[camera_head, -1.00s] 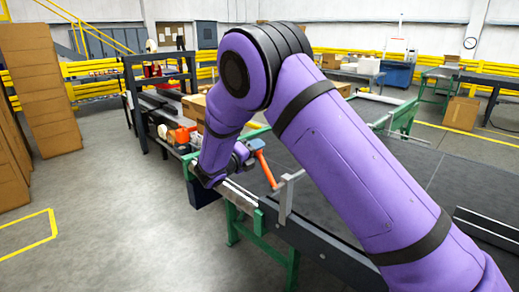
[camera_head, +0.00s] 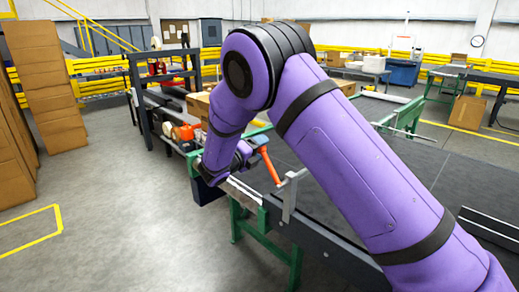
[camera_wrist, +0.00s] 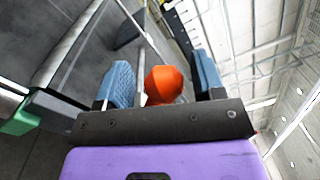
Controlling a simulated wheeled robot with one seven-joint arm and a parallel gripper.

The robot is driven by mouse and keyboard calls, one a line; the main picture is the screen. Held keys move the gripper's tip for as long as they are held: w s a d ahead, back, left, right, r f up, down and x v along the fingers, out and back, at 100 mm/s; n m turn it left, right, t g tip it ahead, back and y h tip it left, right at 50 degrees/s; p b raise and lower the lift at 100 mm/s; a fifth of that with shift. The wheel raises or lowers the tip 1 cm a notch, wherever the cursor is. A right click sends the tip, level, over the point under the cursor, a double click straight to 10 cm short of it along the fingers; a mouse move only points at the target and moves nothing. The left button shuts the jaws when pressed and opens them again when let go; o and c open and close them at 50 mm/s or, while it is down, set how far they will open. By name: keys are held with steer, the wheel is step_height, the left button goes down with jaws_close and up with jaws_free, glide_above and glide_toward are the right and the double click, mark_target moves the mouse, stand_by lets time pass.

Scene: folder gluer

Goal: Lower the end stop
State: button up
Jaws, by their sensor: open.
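An orange handle (camera_head: 270,166) slants beside the conveyor's near edge, next to a grey upright bracket (camera_head: 289,198) with a thin bar. I take these as parts of the end stop, but cannot tell for sure. My gripper (camera_head: 254,146) is at the handle's upper end, partly hidden by my arm. In the wrist view, my gripper (camera_wrist: 160,82) is open, with blue pads on both sides of the handle's orange end (camera_wrist: 164,84). A gap shows on the right; the left pad is closer. The pads are not closed on it.
The dark conveyor bed (camera_head: 440,165) stretches to the right on a green frame (camera_head: 265,236). An orange part (camera_head: 187,131) and a cardboard box (camera_head: 197,105) are beyond my gripper. Stacked boxes (camera_head: 48,85) stand left. The grey floor at the left is clear.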

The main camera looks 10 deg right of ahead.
steer(key=v, duration=1)
steer(key=shift+s+a, duration=0.15)
steer(key=shift+a, duration=0.15)
steer(key=s+d+r+m+g+y, duration=0.3)
steer(key=s+d+r+m+g, duration=0.3)
steer(key=d+m, duration=0.4)
steer(key=s+d+r+m+g+y, duration=0.35)
steer(key=s+d+r+m, duration=0.5)
steer(key=d, duration=0.35)
steer(key=s+d+r+m+t+y, duration=0.2)
steer(key=s+m+y, duration=0.2)
steer(key=s+m, duration=0.6)
steer(key=s+d+r+m+t+y, duration=0.1)
steer(key=s+m+y, duration=0.4)
steer(key=s+m, duration=0.5)
steer(key=shift+s+d+r+t, duration=0.45)
steer(key=shift+s+t, duration=0.4)
steer(key=shift+s, duration=1.35)
